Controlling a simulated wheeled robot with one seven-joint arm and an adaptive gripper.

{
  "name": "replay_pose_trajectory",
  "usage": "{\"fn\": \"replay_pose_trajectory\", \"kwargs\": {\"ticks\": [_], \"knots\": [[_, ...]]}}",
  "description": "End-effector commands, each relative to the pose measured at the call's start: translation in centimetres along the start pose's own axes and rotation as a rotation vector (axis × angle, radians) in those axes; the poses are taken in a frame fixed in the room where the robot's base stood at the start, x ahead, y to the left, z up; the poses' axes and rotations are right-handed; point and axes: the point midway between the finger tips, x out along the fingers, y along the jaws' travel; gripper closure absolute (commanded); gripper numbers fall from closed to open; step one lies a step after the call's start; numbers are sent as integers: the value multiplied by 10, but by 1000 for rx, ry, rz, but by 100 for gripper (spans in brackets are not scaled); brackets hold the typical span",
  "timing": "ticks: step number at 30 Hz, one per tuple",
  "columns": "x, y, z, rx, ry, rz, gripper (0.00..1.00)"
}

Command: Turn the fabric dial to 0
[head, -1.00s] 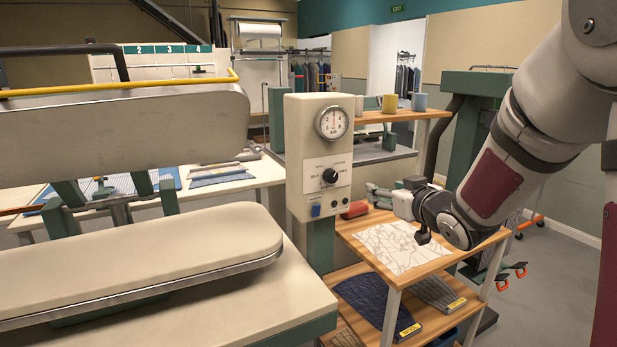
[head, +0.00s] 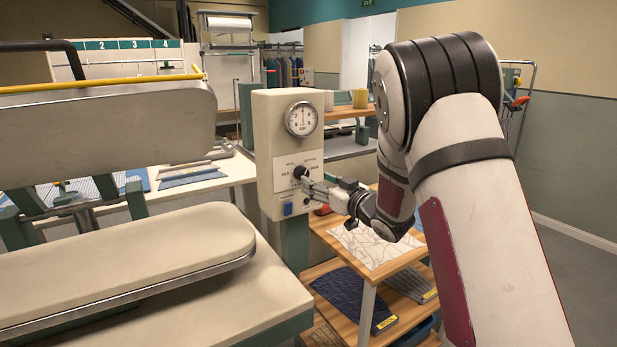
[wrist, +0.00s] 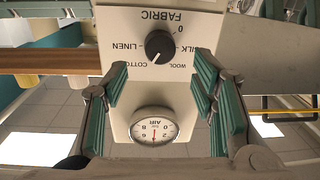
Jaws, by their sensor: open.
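The fabric dial is a black round knob (wrist: 160,45) on the white label plate of a beige control box (head: 262,135). In the wrist view the plate is upside down, with 0, SILK, WOOL, COTTON and LINEN around the knob. A pale mark on the knob appears to point to the lower left, near COTTON, though it is small. My gripper (wrist: 161,68) is open and empty, its green-padded fingers to either side of the knob with gaps.
A round AIR gauge (head: 301,118) sits above the dial and a blue button (head: 288,208) below it. The press with its padded board (head: 120,260) stands left. A wooden shelf (head: 330,290) with folded fabrics is below my arm.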

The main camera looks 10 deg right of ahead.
Motion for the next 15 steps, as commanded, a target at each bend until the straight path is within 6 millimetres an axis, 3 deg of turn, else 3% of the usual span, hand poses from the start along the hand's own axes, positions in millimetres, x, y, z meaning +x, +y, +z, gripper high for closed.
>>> {"fn": "replay_pose_trajectory", "kwargs": {"ticks": [6,15], "knots": [[35,0,0,-1,-1,-1,47],[53,0,0,0,-1,0,47]]}}
